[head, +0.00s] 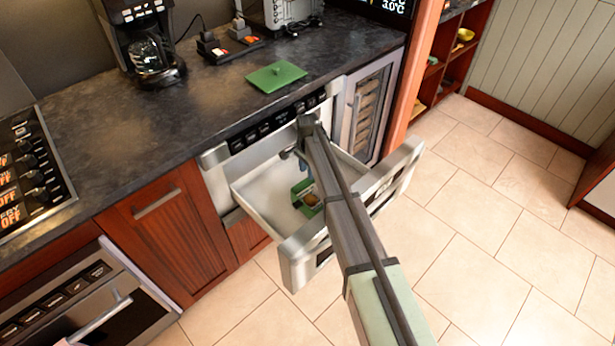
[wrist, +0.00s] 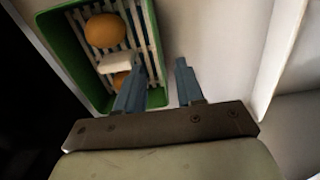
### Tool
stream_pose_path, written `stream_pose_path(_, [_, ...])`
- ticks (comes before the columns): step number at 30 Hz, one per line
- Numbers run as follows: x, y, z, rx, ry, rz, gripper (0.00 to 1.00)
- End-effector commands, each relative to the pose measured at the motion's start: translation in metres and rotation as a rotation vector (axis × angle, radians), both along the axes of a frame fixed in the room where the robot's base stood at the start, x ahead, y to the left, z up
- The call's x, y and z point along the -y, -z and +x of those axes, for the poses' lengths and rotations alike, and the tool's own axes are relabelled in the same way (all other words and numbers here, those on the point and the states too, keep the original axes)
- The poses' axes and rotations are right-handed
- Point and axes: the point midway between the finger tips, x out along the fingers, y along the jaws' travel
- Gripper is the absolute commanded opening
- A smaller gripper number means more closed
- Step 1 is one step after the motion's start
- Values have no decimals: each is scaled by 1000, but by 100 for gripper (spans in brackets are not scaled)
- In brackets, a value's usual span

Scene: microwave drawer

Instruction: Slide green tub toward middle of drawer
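The green tub (head: 305,187) sits inside the open white drawer (head: 262,186), partly hidden by my arm in the head view. In the wrist view the tub (wrist: 72,68) fills the upper left and holds round orange things (wrist: 105,30) and a small white block (wrist: 117,63) on a striped bottom. My gripper (wrist: 160,68) is open, with two blue-grey fingers apart. The left finger overlaps the tub's inside, and the right finger is over bare drawer floor. The tub's right wall shows between them. I cannot tell whether either finger touches it.
The drawer's metal front (head: 300,256) stands pulled out over the tiled floor. Bare drawer floor (wrist: 225,45) lies right of the tub in the wrist view. A green lid-like slab (head: 276,76) lies on the dark counter (head: 190,105) above. A coffee maker (head: 150,50) stands further left.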

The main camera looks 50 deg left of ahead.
Motion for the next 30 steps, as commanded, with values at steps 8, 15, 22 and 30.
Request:
stream_pose_path(8, [0,-53,0,1,0,1,37])
stream_pose_path(15, [0,-78,0,0,0,0,37])
stream_pose_path(22, [0,-85,0,0,0,0,37])
stream_pose_path(30, [0,-85,0,0,0,0,37])
